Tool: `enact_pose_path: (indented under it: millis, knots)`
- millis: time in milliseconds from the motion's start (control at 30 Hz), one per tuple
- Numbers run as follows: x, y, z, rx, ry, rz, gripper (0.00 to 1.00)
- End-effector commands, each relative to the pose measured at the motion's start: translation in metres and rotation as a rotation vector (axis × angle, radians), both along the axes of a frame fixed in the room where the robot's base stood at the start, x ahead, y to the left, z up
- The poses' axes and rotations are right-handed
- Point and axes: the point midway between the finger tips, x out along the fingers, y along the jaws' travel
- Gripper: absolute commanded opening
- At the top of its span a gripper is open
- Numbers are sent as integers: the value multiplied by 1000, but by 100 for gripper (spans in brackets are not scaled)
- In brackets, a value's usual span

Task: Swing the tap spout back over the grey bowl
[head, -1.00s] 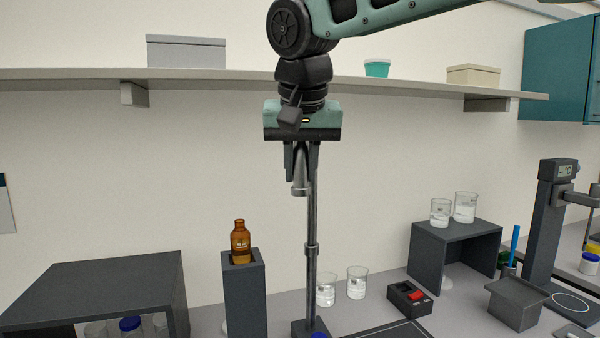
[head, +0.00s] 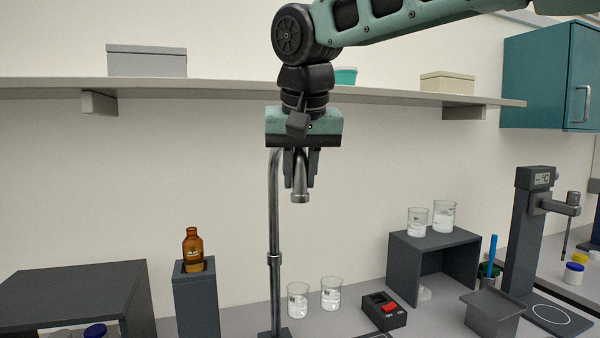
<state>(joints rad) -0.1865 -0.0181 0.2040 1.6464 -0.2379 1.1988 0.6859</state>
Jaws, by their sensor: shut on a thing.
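The tap has a thin metal column (head: 275,215) standing on the worktop, with a bend at its top. Its spout (head: 300,194) points down, just right of the column. My gripper (head: 301,168) is shut on the spout, with a dark finger on each side and the spout's outlet showing below them. The grey bowl is not in view. What lies on the worktop under the spout is mostly below the picture's edge.
Two glass beakers (head: 331,293) and a box with a red switch (head: 384,309) stand right of the column. A brown bottle (head: 193,249) sits on a dark pedestal (head: 196,303) to the left. A shelf (head: 220,91) runs behind my gripper.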

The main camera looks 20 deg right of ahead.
Motion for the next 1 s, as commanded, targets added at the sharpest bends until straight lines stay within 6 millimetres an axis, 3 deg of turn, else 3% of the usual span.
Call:
enact_pose_path:
  millis: [267, 300, 333, 367, 767, 1000]
  knots:
    - [1, -1, 1, 3, -2, -6, 0]
    - [1, -1, 1, 4, -2, -6, 34]
    - [1, -1, 1, 3, -2, -6, 42]
    - [1, -1, 1, 3, -2, -5, 44]
    - [0, 0, 1, 1, -1, -2, 44]
    - [-10, 3, 26, 2, -5, 0, 44]
